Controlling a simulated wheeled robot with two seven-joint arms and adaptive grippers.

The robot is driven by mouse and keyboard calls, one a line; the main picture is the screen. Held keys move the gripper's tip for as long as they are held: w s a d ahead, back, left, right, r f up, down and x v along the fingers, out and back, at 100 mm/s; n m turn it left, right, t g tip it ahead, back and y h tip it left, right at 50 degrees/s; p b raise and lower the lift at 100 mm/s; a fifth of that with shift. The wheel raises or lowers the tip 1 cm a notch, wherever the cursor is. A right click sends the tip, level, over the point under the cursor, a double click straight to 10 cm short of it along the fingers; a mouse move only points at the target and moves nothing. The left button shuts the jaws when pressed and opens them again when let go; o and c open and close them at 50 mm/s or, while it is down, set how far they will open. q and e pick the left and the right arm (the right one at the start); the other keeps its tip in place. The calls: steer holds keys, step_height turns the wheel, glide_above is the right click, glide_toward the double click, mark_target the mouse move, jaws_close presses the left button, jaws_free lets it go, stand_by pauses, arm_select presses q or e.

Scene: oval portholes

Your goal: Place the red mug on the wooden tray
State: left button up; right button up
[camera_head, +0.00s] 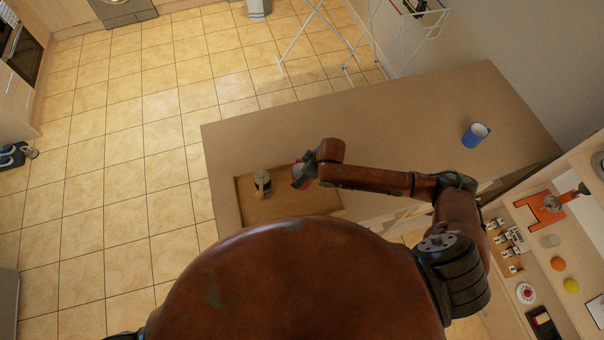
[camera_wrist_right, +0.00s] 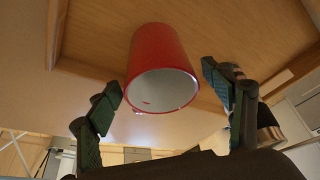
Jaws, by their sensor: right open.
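The red mug (camera_wrist_right: 158,55) shows in the right wrist view with its pale open mouth towards the camera. It appears to stand on the wooden tray (camera_wrist_right: 95,52). In the head view only a bit of the red mug (camera_head: 298,180) shows beside my right gripper (camera_head: 303,172), within the outline of the wooden tray (camera_head: 290,207). My right gripper also shows in the wrist view (camera_wrist_right: 161,80). Its fingers are open, one on each side of the mug, with visible gaps. My left gripper is out of view.
A metal-and-dark pot (camera_head: 262,183) stands on the tray, left of the mug. A blue mug (camera_head: 475,135) is at the counter's right. The counter (camera_head: 400,120) between is clear. A side shelf (camera_head: 540,270) at right holds fruit and small items.

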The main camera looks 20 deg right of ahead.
steer(key=v, duration=1)
steer(key=shift+r+b, duration=0.3)
steer(key=shift+b, duration=0.05)
steer(key=shift+s+d, duration=0.1)
